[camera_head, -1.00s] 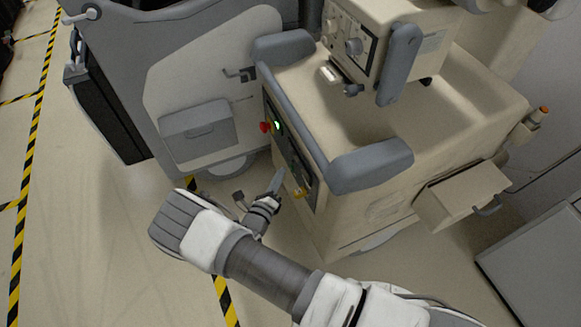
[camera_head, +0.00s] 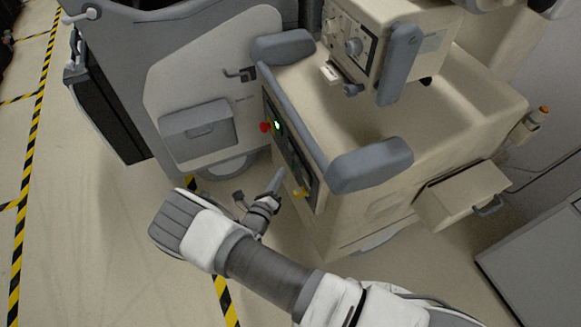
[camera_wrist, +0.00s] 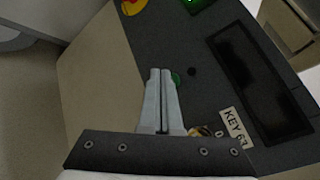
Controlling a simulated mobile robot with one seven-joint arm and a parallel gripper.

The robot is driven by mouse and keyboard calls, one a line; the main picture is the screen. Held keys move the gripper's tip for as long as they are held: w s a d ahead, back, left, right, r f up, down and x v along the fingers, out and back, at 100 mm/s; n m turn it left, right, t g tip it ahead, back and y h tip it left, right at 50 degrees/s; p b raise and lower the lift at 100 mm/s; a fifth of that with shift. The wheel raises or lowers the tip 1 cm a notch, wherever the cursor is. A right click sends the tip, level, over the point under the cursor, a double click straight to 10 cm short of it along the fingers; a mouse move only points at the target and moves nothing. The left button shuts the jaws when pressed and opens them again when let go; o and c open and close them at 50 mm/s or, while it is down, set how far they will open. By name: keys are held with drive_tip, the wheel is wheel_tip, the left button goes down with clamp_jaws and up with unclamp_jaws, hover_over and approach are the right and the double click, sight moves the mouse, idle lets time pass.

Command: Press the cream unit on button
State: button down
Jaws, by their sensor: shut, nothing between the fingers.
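The cream unit (camera_head: 360,215) is a wheeled cart with a dark control panel on its left-facing side. In the wrist view the panel (camera_wrist: 195,40) holds a small round green button (camera_wrist: 177,78), partly hidden by my fingertips. A lit green control (camera_wrist: 203,3) is cut by the top edge; it also shows in the head view (camera_head: 277,126). My gripper (camera_wrist: 160,72) is shut and empty, its tips over the panel beside the small green button. In the head view my gripper (camera_head: 277,178) points up at the panel's lower part. Contact cannot be told.
A red button (camera_head: 265,127) with a yellow surround (camera_wrist: 132,5) sits beside the lit green control. A grey bumper (camera_head: 370,165) overhangs the panel. A grey cart (camera_head: 175,60) stands left.

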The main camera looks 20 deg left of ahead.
drive_tip(key=shift+d, duration=0.1)
idle(0.7)
drive_tip(key=shift+w+d, duration=0.2)
drive_tip(key=shift+w, duration=0.05)
drive_tip(key=shift+w+d, duration=0.3)
drive_tip(key=shift+d, duration=0.1)
idle(0.7)
idle(0.4)
drive_tip(key=shift+s+a, duration=0.55)
drive_tip(key=shift+a, duration=0.15)
drive_tip(key=s+a+b, duration=0.2)
drive_tip(key=s+a, duration=0.1)
drive_tip(key=shift+s+a, duration=0.15)
drive_tip(key=shift+a, duration=0.25)
idle(0.6)
